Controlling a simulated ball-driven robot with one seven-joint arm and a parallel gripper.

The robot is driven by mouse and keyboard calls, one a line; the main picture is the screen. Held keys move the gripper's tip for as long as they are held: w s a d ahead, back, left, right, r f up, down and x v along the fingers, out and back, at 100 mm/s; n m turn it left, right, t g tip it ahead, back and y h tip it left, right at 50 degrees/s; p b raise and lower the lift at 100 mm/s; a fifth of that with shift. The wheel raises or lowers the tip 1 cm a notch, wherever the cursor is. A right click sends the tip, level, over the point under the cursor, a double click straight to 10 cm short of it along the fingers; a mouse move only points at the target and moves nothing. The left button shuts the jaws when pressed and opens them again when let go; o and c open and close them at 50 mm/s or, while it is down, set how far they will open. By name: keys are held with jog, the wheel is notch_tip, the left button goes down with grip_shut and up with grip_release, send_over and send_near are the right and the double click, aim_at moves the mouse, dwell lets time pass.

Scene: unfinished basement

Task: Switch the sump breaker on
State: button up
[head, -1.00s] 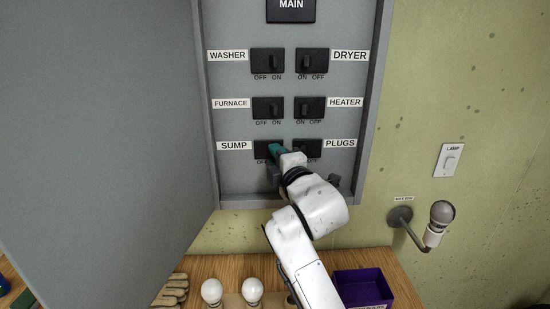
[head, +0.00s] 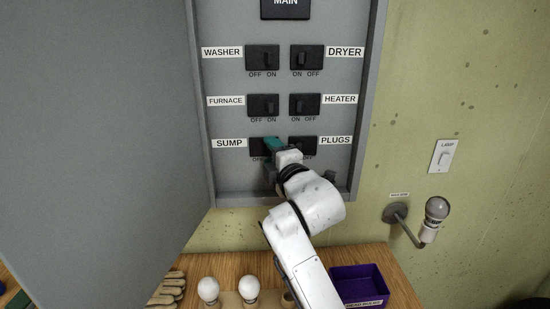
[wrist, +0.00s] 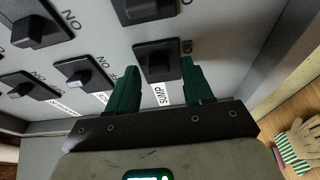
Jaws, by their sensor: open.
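The sump breaker (head: 258,148) is a black switch at the lower left of the grey panel, beside its white SUMP label (head: 229,143). In the wrist view my green-fingered gripper (wrist: 158,85) is open, with one finger on each side of the sump breaker (wrist: 150,48). Its dark lever sits between the fingertips, with nothing clearly gripped. I cannot tell whether the fingers touch it or which side the lever is on; its ON/OFF text is partly hidden.
The furnace breaker (head: 263,105) is just above, and the plugs breaker (head: 302,141) is close on the right, partly behind my gripper. The open panel door (head: 90,120) fills the left. Below, a wooden bench (head: 235,264) holds bulbs, gloves and a purple box (head: 358,287).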

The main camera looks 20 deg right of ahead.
jog(key=s+b, duration=0.3)
jog(key=s, duration=0.7)
jog(key=shift+s, duration=0.4)
jog(key=s+d+f+m+g+b, duration=0.1)
jog(key=s+f+m+g, duration=0.4)
jog(key=f, duration=0.8)
jog(key=s+d+f+m+g, duration=0.1)
jog(key=s+f+m+g, duration=0.4)
jog(key=f, duration=0.8)
jog(key=s+d+f+m+g, duration=0.1)
jog(key=s+f+m+g, duration=0.1)
jog(key=s+f, duration=0.3)
jog(key=s+d+f+m+g+b, duration=0.1)
jog(key=s+f+m, duration=0.3)
jog(key=s, duration=0.9)
jog(key=s+d+f+m+g, duration=0.1)
jog(key=s+f+g, duration=0.3)
jog(key=s+f, duration=0.4)
jog(key=shift+s+m, duration=0.75)
jog(key=shift+m, duration=0.15)
